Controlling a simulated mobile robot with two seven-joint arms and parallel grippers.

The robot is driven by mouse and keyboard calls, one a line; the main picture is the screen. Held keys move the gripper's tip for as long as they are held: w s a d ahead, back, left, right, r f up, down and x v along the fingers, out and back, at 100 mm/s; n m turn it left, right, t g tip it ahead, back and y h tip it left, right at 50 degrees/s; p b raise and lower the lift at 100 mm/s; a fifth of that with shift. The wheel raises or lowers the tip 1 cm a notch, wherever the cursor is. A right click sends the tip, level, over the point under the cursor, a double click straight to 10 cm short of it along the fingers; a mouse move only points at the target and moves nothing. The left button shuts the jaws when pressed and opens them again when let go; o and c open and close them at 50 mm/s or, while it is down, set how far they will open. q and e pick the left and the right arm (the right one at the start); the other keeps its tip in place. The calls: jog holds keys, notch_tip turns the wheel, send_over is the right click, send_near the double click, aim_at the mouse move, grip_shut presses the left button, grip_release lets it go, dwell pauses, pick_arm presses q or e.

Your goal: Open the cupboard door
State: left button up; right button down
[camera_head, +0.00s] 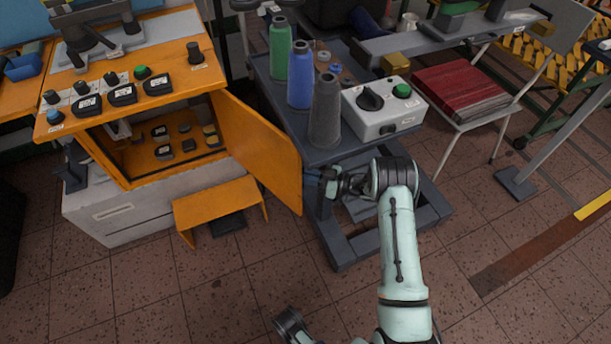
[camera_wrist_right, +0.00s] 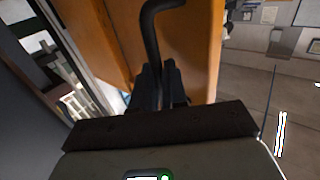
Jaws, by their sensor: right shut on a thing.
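The orange cupboard (camera_head: 125,182) stands at the left in the head view, with its door (camera_head: 258,145) swung outward to the right. Its inside shows several dark knobs and small parts. My right gripper (camera_head: 322,185) is at the door's free edge, on its outer side. In the wrist view the gripper (camera_wrist_right: 160,82) is shut on the black bent handle (camera_wrist_right: 151,35) of the orange door (camera_wrist_right: 200,45). The handle is hidden in the head view. My left gripper's fingers do not show; only a piece of my arm shows at the bottom edge.
A grey cart (camera_head: 345,250) stands right of the door, close to my right gripper. It carries green (camera_head: 280,50), blue (camera_head: 300,75) and grey thread cones (camera_head: 325,110) and a control box (camera_head: 383,108). An orange step-like cover (camera_head: 218,200) juts out below the cupboard. The tiled floor in front is clear.

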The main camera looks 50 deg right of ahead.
jog(key=shift+w+a+r, duration=0.15)
jog(key=shift+w+r, duration=0.1)
jog(key=shift+w, duration=0.05)
jog(key=c, duration=1.2)
grip_release()
jog(key=shift+f, duration=0.15)
jog(key=shift+o, duration=0.2)
jog(key=shift+s, duration=0.15)
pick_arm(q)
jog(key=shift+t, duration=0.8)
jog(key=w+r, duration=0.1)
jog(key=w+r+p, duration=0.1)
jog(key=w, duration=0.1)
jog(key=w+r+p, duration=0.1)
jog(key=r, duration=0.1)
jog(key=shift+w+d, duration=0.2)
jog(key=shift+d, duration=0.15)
pick_arm(e)
jog(key=v, duration=1.3)
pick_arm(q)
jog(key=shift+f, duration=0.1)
pick_arm(e)
jog(key=shift+f, duration=0.1)
